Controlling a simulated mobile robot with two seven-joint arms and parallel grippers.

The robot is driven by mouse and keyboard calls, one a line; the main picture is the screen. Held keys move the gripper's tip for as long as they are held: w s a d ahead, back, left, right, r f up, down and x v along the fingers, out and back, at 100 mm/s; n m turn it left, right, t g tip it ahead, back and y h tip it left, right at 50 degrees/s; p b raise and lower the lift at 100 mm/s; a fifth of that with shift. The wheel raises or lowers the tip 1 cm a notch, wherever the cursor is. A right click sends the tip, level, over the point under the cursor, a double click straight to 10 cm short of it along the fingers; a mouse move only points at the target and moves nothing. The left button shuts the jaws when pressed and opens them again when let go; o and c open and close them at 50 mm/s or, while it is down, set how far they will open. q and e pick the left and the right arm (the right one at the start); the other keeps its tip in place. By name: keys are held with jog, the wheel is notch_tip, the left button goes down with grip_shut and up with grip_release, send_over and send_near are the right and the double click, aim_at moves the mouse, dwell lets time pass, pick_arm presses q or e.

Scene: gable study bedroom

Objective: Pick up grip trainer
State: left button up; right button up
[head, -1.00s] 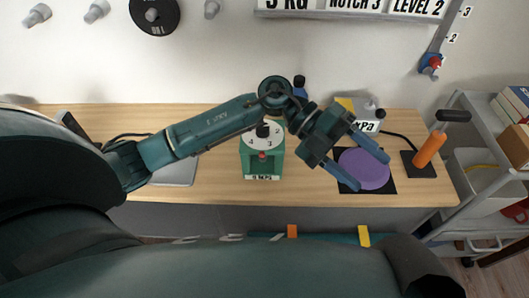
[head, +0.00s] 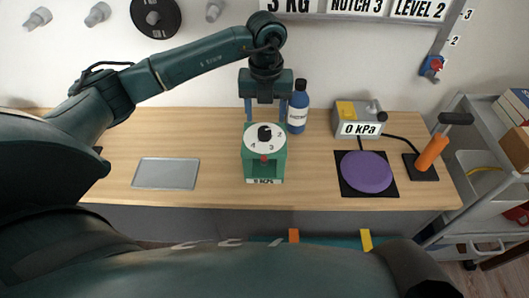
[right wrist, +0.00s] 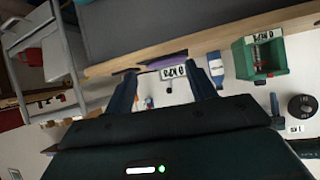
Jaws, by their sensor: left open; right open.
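The grip trainer (head: 278,164) is a green device with a white dial and a "0 REPS" label, standing upright on the wooden desk.
A blue bottle (head: 298,112) stands close behind the trainer to the right. A purple disc (head: 366,171), a gauge box (head: 351,116) and an orange-handled pump (head: 431,153) are at the right. A grey tray (head: 166,174) lies left. The desk (head: 220,166) is clear between tray and trainer.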

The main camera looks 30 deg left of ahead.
aim_at(264, 129)
pick_arm(q)
jog(key=shift+s+a+f+p, duration=0.1)
jog(key=shift+f+p, duration=0.45)
jog(key=shift+f, duration=2.25)
grip_shut()
